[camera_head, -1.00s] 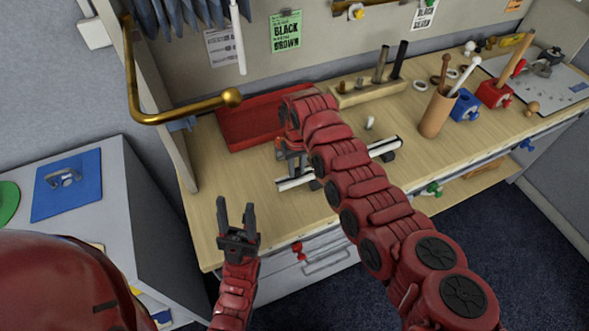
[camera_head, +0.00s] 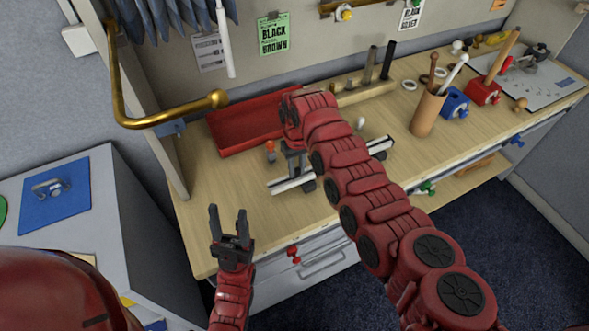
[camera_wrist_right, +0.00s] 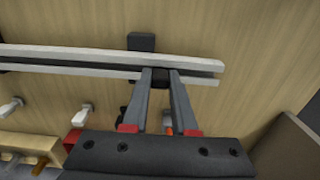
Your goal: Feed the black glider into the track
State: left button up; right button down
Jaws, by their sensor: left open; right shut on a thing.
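The track (camera_head: 291,183) is a pale rail with a dark slot, lying across dark supports on the wooden table. In the right wrist view the track (camera_wrist_right: 100,54) crosses the upper half, its end towards the right. My right gripper (camera_wrist_right: 160,80) is shut on the black glider (camera_wrist_right: 160,76), which overlaps the slot a little in from that end. How deep it sits in the slot I cannot tell. In the head view my right gripper (camera_head: 294,168) is over the track's left part, and the glider is hidden. My left gripper (camera_head: 229,218) is open and empty, over the table's front edge.
A red tray (camera_head: 225,134) lies behind the track. A wooden block with dark posts (camera_head: 368,92) and a brown cup (camera_head: 426,118) stand further right. A brass rod (camera_head: 165,118) juts out at left. The table is clear left of the track.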

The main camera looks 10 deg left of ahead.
jog(key=shift+w+d+b, duration=0.45)
jog(key=shift+w+d, duration=0.05)
jog(key=shift+d, duration=0.3)
jog(key=c, duration=0.6)
grip_release()
jog(key=shift+w+r, duration=0.1)
jog(key=shift+r, duration=0.2)
jog(key=shift+r+b, duration=2.5)
jog(key=shift+r, duration=5.9)
